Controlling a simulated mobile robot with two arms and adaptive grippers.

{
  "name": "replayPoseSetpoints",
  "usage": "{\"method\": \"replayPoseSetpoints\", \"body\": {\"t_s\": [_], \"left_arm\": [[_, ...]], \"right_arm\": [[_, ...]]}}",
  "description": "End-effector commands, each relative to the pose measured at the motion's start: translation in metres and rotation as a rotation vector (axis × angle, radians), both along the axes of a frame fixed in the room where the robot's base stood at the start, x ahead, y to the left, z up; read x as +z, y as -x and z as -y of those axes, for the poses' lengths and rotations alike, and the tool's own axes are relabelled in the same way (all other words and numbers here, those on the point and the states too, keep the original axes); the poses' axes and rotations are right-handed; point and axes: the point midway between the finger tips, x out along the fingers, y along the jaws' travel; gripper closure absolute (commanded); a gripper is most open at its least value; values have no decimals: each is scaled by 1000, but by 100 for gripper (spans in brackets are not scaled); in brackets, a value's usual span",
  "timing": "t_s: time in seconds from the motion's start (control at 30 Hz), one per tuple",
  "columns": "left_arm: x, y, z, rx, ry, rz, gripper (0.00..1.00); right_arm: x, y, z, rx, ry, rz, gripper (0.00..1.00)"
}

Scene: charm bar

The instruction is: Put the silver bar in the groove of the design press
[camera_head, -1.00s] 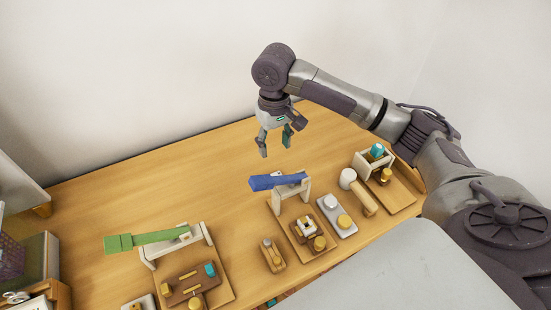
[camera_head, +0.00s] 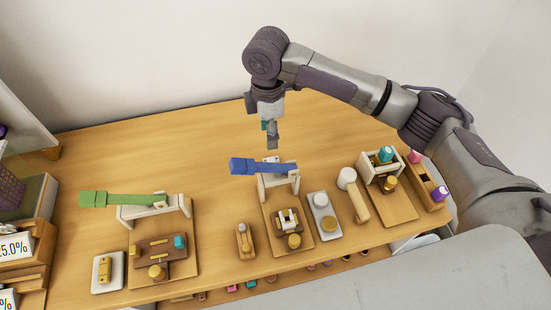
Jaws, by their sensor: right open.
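My right gripper (camera_head: 271,136) hangs pointing down, open and empty, seen nearly edge-on. It is close above or behind the blue-lever press (camera_head: 277,185) in the picture; the gap is unclear. Another press with a green lever (camera_head: 126,200) stands at the left. Neither press is labelled, so I cannot tell which is the design press. A grey plate (camera_head: 326,229) right of the blue-lever press carries a silvery round piece (camera_head: 321,199) and a gold one (camera_head: 329,224). I cannot make out a silver bar for certain. My left gripper is not in view.
A wooden-handled mallet (camera_head: 357,203) lies right of the grey plate. A white stand with a teal-topped piece (camera_head: 386,154) is farther right. A small tray with a gold bar (camera_head: 106,270) lies at front left. The back of the table (camera_head: 190,140) is clear.

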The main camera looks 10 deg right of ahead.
Motion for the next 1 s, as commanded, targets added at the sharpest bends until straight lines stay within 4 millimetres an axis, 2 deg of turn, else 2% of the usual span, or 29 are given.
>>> {"method": "replayPoseSetpoints", "body": {"t_s": [0.1, 0.2, 0.47, 0.7, 0.83, 1.0], "left_arm": [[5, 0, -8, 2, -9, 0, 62], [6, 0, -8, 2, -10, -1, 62], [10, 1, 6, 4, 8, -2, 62], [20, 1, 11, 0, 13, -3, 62], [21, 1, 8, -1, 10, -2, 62], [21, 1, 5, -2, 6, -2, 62]], "right_arm": [[-24, 1, 1, -3, 2, -4, 48], [-40, 0, 1, -4, 1, -3, 48], [-59, 0, 2, -4, 2, -2, 48], [-95, -2, 3, -5, 2, -2, 48], [-104, -2, 3, -4, 1, -1, 48], [-105, -2, 3, -3, 0, 0, 48]]}}
